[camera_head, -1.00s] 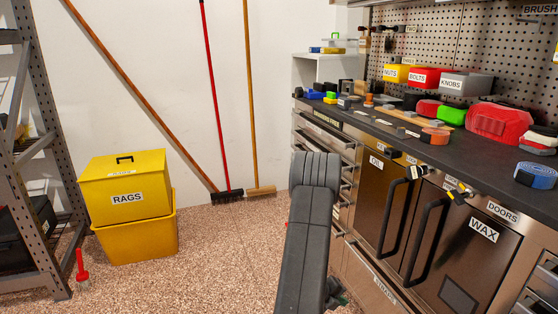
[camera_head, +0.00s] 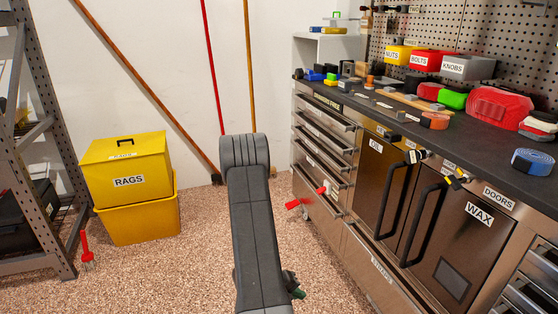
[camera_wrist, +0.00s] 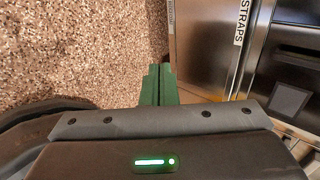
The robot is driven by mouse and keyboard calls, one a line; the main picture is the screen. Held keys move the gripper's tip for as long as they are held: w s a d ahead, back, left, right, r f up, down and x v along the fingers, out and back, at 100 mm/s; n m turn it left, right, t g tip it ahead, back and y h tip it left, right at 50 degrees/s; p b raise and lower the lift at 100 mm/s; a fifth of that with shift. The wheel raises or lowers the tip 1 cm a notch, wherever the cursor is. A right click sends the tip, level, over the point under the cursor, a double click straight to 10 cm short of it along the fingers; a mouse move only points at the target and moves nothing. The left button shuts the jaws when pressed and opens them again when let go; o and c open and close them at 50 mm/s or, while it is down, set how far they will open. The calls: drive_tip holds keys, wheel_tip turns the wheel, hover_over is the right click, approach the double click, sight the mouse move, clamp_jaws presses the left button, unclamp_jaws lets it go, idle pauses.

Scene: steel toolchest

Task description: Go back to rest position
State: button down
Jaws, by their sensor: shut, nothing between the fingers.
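My gripper shows in the wrist view as two green fingers (camera_wrist: 159,85) pressed together, shut and empty, over the speckled floor beside the steel chest front. In the head view my dark arm stands in the middle foreground. A small green part of the gripper (camera_head: 297,291) shows low at its right side; the rest is hidden behind the arm. The gripper is apart from the drawer labelled STRAPS (camera_wrist: 243,22), which is shut beside it.
The steel toolchest (camera_head: 336,196) with its handles and dark worktop stands to the right. Yellow RAGS bins (camera_head: 136,222) and a metal shelf rack (camera_head: 30,130) are at left. A red object (camera_head: 293,204) is near the drawers. Speckled floor is open between.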

drive_tip(key=s+a+p, duration=0.1)
drive_tip(key=s+a, duration=0.1)
drive_tip(key=a, duration=0.4)
drive_tip(key=shift+s, duration=0.1)
idle(0.4)
